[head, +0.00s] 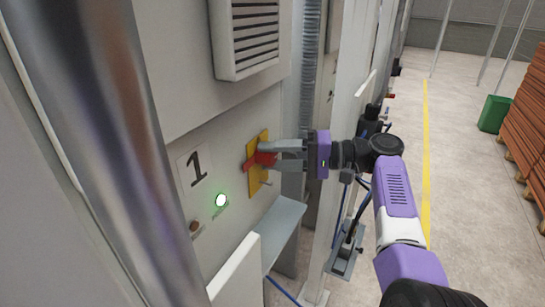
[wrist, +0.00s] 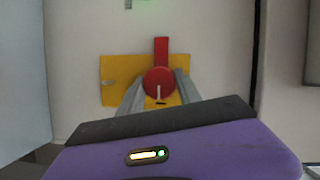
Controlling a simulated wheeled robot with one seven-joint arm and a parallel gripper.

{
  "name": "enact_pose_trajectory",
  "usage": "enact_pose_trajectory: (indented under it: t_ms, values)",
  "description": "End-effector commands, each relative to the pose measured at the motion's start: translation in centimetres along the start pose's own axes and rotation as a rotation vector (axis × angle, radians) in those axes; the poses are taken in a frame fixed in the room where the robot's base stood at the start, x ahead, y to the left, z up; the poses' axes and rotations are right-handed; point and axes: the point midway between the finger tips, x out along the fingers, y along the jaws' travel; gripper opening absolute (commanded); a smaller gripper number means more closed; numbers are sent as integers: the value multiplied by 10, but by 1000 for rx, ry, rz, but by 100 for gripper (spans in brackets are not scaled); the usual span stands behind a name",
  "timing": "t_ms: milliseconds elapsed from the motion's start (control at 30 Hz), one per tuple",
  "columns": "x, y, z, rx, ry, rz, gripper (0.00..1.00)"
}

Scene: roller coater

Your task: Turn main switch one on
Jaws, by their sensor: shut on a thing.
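Main switch one is a red rotary handle (head: 262,160) on a yellow plate (head: 252,180), on the panel right of a label with the number 1 (head: 195,167). My gripper (head: 275,156) reaches it from the right and is shut on the red handle. In the wrist view the red handle (wrist: 160,80) has a round hub with a white mark, and its arm points up in the picture. The yellow plate (wrist: 115,78) lies behind it. My fingers hide part of the hub's sides. A green lamp (head: 220,200) glows below the label.
A dark reddish knob (head: 195,226) sits left of the lamp. A grey vent (head: 247,38) is above the switch. A grey ledge (head: 283,222) juts out below my gripper. A green bin (head: 494,113) and stacked brown boards (head: 526,110) stand far right, across open floor.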

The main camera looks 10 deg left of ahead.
Motion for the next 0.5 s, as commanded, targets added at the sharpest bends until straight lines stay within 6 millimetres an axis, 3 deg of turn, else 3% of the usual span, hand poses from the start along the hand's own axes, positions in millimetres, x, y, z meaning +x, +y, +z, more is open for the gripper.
enact_pose_trajectory:
  t_ms: [433, 467, 500]
  values:
    - [-1, 1, 0, 12, 2, -4, 0]
    - [-1, 1, 0, 12, 2, -4, 43]
    - [-1, 1, 0, 11, 2, -4, 51]
